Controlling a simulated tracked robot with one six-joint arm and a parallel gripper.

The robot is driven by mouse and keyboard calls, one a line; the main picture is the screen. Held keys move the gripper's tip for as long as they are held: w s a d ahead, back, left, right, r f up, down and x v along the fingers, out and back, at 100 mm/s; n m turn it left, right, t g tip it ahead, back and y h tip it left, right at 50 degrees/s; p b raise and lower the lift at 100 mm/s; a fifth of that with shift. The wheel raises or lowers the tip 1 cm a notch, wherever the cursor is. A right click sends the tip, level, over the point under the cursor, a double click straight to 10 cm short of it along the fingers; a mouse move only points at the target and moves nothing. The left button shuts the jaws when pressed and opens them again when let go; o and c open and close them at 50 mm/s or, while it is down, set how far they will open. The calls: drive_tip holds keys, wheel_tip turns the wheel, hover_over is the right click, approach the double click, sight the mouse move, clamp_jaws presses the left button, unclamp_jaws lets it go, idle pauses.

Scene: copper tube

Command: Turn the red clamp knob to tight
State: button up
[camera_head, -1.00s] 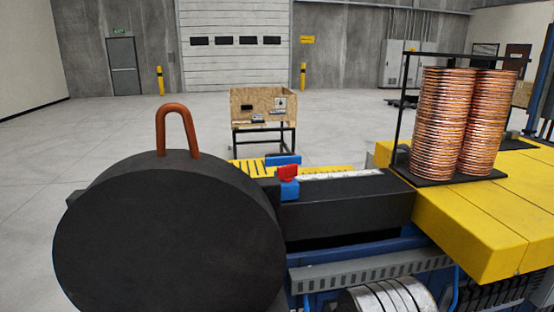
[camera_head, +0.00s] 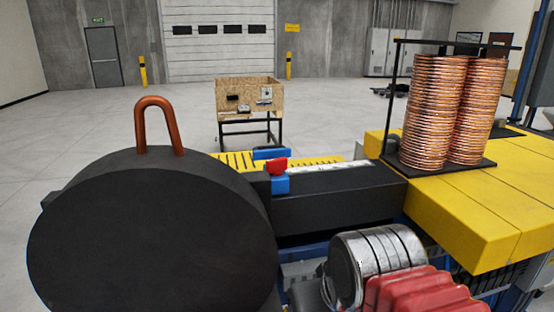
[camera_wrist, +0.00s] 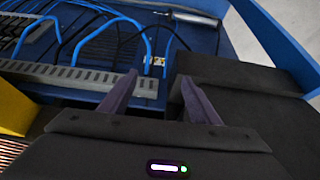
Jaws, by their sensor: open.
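The red clamp knob (camera_head: 276,166) sits on a blue clamp block (camera_head: 280,184) at the end of the long dark bed, just right of the big black disc (camera_head: 150,240). In the wrist view my gripper (camera_wrist: 160,84) is open, with its two fingers apart and nothing between them. It points at a blue panel with cables and the side of a dark block. The knob is not in the wrist view. In the head view my arm shows at the lower right, below and right of the knob, and the fingers cannot be made out.
Copper tube coils (camera_head: 444,110) stand on a yellow bench (camera_head: 470,210) at the right. A bent copper tube (camera_head: 160,120) stands up behind the disc. A grey cable duct (camera_wrist: 80,77) and blue cables lie near my fingers. A wooden box (camera_head: 248,92) stands farther back.

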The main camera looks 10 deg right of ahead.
drive_tip(key=shift+o, duration=0.7)
drive_tip(key=w+r+n, duration=0.1)
drive_tip(key=w+r, duration=1.1)
drive_tip(key=r, duration=0.4)
drive_tip(key=shift+w+d+r+g, duration=0.15)
drive_tip(key=shift+w+r+g, duration=0.15)
drive_tip(key=shift+w+r, duration=0.1)
drive_tip(key=n+y, duration=0.1)
drive_tip(key=n, duration=0.1)
approach(278, 160)
drive_tip(key=shift+g, duration=0.3)
drive_tip(key=v, duration=0.4)
drive_tip(key=shift+w+d+r, duration=0.1)
drive_tip(key=shift+w+r, duration=0.15)
drive_tip(key=shift+w, duration=0.1)
drive_tip(key=shift+f, duration=0.15)
drive_tip(key=x, duration=1.3)
drive_tip(key=shift+w+f, duration=0.15)
drive_tip(key=shift+f, duration=0.1)
drive_tip(key=shift+c, duration=0.3)
drive_tip(key=c, duration=1)
